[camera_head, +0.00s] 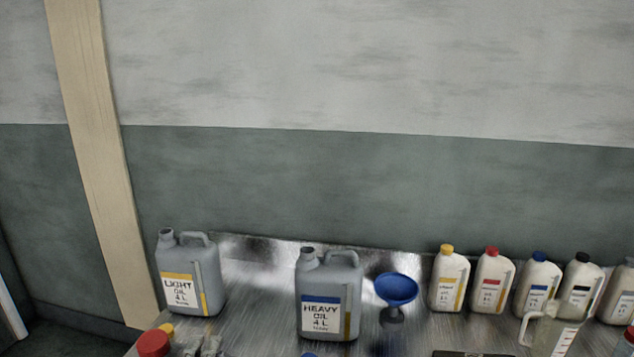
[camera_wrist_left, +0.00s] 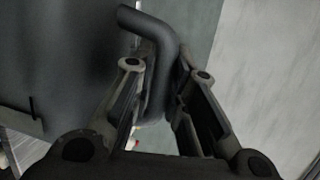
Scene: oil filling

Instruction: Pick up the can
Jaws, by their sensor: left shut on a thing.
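A grey can lettered LIGHT OIL 4 L (camera_head: 188,285) stands upright on the metal table at the left of the head view. A similar can lettered HEAVY OIL 4 L (camera_head: 328,300) stands right of it. My left gripper (camera_wrist_left: 166,72) is shut on the handle of a grey can (camera_wrist_left: 65,60) in the left wrist view. Its label is hidden, so I cannot tell which can it is. In the head view only a small grey part of what appears to be my left gripper (camera_head: 208,346) shows at the bottom edge. My right gripper is not seen.
A blue funnel (camera_head: 396,290) stands right of the HEAVY OIL can. Several white bottles with coloured caps (camera_head: 490,280) line the right. A clear measuring jug (camera_head: 555,330) stands before them. A red cap (camera_head: 153,344) shows at the lower left. The wall is close behind.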

